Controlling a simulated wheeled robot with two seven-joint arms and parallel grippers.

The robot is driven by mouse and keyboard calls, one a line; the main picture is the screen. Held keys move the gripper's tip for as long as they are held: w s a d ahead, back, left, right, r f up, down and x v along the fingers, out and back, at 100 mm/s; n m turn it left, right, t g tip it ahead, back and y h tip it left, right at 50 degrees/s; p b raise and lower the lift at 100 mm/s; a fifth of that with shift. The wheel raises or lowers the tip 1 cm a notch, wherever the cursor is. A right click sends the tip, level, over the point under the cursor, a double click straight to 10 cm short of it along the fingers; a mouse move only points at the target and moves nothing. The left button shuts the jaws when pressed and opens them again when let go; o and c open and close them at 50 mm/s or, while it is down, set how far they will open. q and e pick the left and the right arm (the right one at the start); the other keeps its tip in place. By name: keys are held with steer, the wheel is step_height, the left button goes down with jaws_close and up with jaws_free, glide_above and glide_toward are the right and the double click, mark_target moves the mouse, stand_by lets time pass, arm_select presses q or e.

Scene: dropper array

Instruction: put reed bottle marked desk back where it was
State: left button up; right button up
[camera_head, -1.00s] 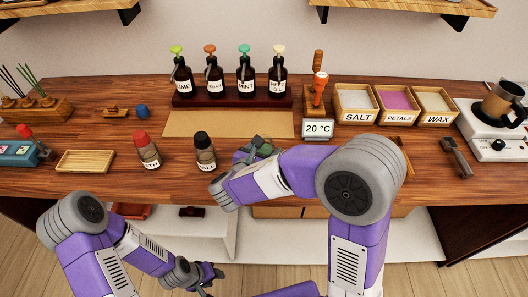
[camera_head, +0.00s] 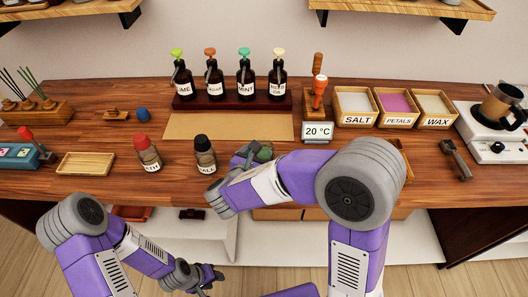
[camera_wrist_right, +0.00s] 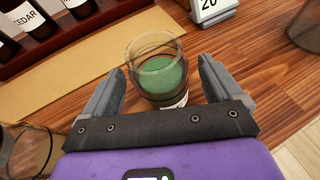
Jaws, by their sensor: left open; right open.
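The wooden reed holder (camera_head: 38,112) stands at the left of the counter, with small bottles and upright reeds in it. I cannot read a desk mark on any bottle. My right gripper (camera_wrist_right: 165,85) is open, its fingers on either side of a clear glass jar (camera_wrist_right: 158,68) with green contents. The jar stands on the counter, its label mostly hidden; in the head view the green jar (camera_head: 263,153) is partly covered by my right gripper (camera_head: 246,150). My left gripper (camera_head: 212,276) is open and empty, low in front of the counter.
A red-capped bottle (camera_head: 147,153) and a black-capped bottle (camera_head: 205,154) stand left of my right gripper. Pump bottles stand on a dark rack (camera_head: 232,100) behind a tan mat (camera_head: 228,126). A small wooden tray (camera_head: 86,163) is at the left, and a temperature display (camera_head: 318,132) right of the mat.

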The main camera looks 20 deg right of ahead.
arm_select(q)
step_height(320, 180, up, 2)
steer(key=shift+r+p, duration=0.15)
steer(key=shift+p, duration=0.9)
arm_select(e)
steer(key=v, duration=1)
steer(key=shift+s+a, duration=0.2)
steer(key=shift+a, duration=0.05)
arm_select(q)
steer(key=shift+s, duration=0.1)
